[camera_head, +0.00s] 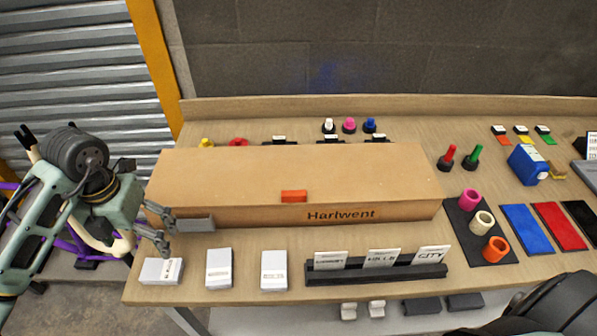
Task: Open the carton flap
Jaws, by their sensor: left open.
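A long brown carton (290,172) lies across the middle of the bench in the head view, with "Harlwent" printed on its front face. Its broad top is flat and looks closed. An orange-red tab (294,197) sits at the top front edge, left of the lettering. My left gripper (171,232) is open near the carton's front left corner, its fingers pointing right, well to the left of the tab. A grey block (196,225) lies just right of the fingertips; whether they touch it I cannot tell. My right gripper does not show.
Several white boxes (219,267) line the front edge, beside a black card holder (376,272). Small capped items stand behind the carton. A dark shape fills the lower right corner.

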